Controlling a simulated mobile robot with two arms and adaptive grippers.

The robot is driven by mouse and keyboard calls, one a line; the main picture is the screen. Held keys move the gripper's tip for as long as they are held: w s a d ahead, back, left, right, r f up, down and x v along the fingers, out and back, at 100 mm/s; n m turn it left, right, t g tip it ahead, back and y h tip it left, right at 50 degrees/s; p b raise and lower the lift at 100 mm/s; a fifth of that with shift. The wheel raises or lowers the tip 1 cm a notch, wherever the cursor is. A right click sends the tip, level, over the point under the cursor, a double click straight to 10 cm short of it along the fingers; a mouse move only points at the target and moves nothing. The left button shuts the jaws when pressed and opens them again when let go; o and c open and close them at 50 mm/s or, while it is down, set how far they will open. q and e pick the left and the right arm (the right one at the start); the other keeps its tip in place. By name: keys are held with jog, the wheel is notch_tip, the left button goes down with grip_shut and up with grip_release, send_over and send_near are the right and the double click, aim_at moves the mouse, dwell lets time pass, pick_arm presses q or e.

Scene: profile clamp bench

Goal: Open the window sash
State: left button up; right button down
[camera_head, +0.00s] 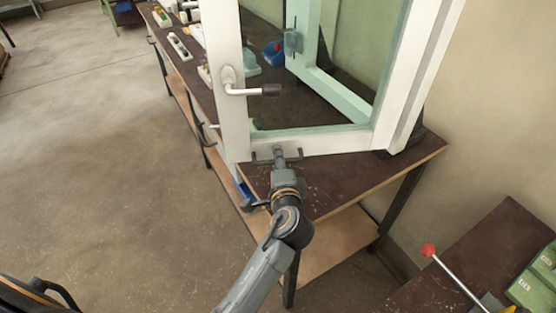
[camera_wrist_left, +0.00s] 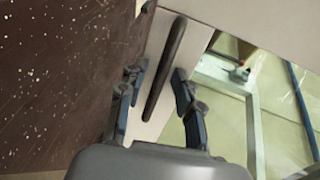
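The window sash (camera_head: 233,125) has a white frame and tinted glass. It stands swung away from the white window frame (camera_head: 412,75), part of which shows greenish through the glass. The sash handle (camera_head: 240,88) on the left stile lies about level, its dark grip pointing right. My left gripper (camera_head: 278,155) is at the bottom rail of the sash, with fingers spread. In the left wrist view, the open fingers (camera_wrist_left: 157,98) stand on either side of a dark slim bar (camera_wrist_left: 165,65) against a white surface, with gaps visible. I cannot tell whether they touch the sash. My right gripper is out of view.
The window stands on a dark brown bench (camera_head: 330,180) with a lower shelf. Small parts lie on the bench beyond the sash. A red-knobbed lever (camera_head: 429,251) and green boxes (camera_head: 535,285) are at the lower right. The floor (camera_head: 100,140) at left is clear.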

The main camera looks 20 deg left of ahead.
pick_arm(q)
jog(key=v, duration=0.7)
jog(key=shift+s, duration=0.3)
jog(key=shift+d, duration=0.1)
jog(key=shift+c, duration=0.2)
